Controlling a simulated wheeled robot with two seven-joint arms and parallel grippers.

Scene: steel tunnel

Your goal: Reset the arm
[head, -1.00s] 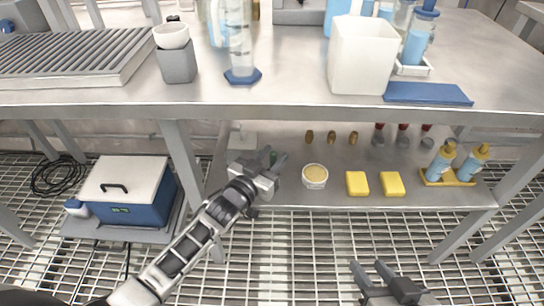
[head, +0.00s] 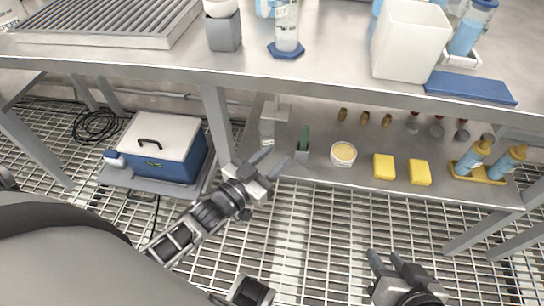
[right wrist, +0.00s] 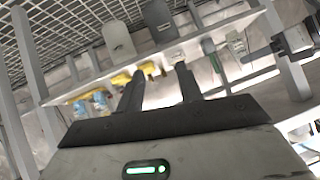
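My left gripper (head: 268,163) is in the middle of the head view, with its arm coming in from the lower left. Its two fingers are apart with nothing seen between them, just in front of the lower shelf's left front edge. My right gripper (head: 387,264) is low in the head view, over the floor grating and in front of the shelf. In the right wrist view its two fingers (right wrist: 158,84) stand apart with nothing held between them.
The lower shelf (head: 330,170) holds a green-topped item (head: 303,142), a round tub (head: 343,153), yellow blocks (head: 384,166) and a bottle tray (head: 478,174). A blue cooler (head: 160,148) sits left of the table leg (head: 216,120). The grating before the shelf is open.

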